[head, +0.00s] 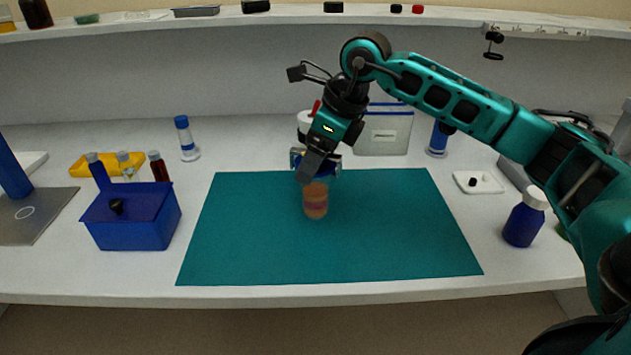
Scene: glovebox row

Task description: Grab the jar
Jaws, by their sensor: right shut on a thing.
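A small clear jar with orange-brown contents and a darker band (316,202) is at the middle of the teal mat (400,240), below my right gripper. My right gripper (315,172) comes down from the right and is shut on the jar near its top, where a bit of blue shows. The fingers hide most of the jar's upper part. I cannot tell whether the jar's base touches the mat. My left gripper is not in view.
A blue box (135,225) with tubes stands left of the mat. A dark blue white-capped bottle (524,218) and a white dish (478,182) are at the right. A clear bag-like container (383,135) stands behind. The mat's front is clear.

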